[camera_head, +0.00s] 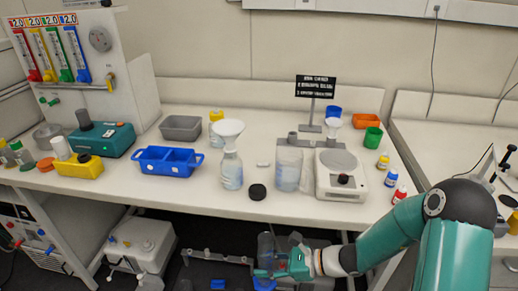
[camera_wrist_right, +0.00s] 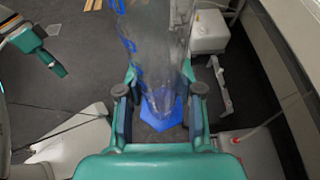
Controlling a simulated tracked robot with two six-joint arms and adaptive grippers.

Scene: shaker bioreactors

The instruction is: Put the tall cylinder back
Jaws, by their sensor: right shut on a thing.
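The tall cylinder (camera_head: 265,246) is clear, with a blue foot (camera_head: 264,284). My right gripper (camera_head: 270,272) is shut on it low down, in front of the bench and below the level of its top. In the right wrist view the clear cylinder (camera_wrist_right: 155,45) stands between the two fingers of my right gripper (camera_wrist_right: 158,105), with blue marks on its wall and its blue six-sided foot (camera_wrist_right: 162,110) beyond the fingers. The cylinder looks about upright in the head view. My left gripper is not seen in the head view.
A sign (camera_head: 315,87) stands behind. Under the bench is a white machine (camera_head: 142,249).

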